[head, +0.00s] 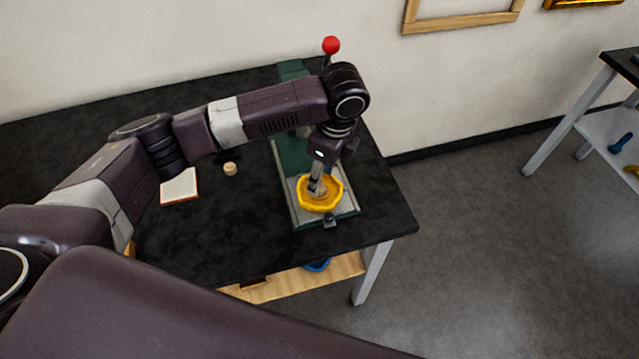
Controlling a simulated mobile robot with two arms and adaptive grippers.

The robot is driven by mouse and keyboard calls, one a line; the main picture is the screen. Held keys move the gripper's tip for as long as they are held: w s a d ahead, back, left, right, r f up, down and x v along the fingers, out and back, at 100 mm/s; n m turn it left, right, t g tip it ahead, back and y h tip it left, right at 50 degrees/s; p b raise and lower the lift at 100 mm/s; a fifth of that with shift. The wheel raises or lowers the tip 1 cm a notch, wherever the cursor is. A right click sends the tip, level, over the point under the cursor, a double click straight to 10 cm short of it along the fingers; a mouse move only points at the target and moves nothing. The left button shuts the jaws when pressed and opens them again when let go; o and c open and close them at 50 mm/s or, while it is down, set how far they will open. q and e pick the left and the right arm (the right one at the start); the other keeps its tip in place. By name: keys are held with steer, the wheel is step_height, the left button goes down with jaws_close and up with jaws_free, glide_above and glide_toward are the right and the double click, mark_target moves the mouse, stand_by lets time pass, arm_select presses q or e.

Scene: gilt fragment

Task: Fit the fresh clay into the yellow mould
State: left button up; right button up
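The yellow mould (333,203) is a shallow, bowl-like form with an angular rim. It sits on the pale base plate of a green press (292,160) near the table's right end. My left gripper (317,190) points down into the mould, its fingertips inside the rim. The fingers look close together, but I cannot tell whether they hold anything. The inside of the mould looks tan around the fingers; I cannot tell whether that is clay. A small, round beige lump (230,169) lies on the table to the left of the press. My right gripper is out of view.
The black table (215,245) has bare room left of the press. A white tile with a reddish edge (180,187) lies there. The press has a red-knobbed lever (331,45). A wooden lower shelf (310,280) holds a blue object. Another table (612,120) stands at right.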

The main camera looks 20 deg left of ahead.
arm_select(q)
step_height(320, 180, up, 9)
steer(key=d+b, duration=0.1)
steer(key=shift+s+d, duration=0.15)
steer(key=shift+d, duration=0.05)
steer(key=shift+f, duration=0.2)
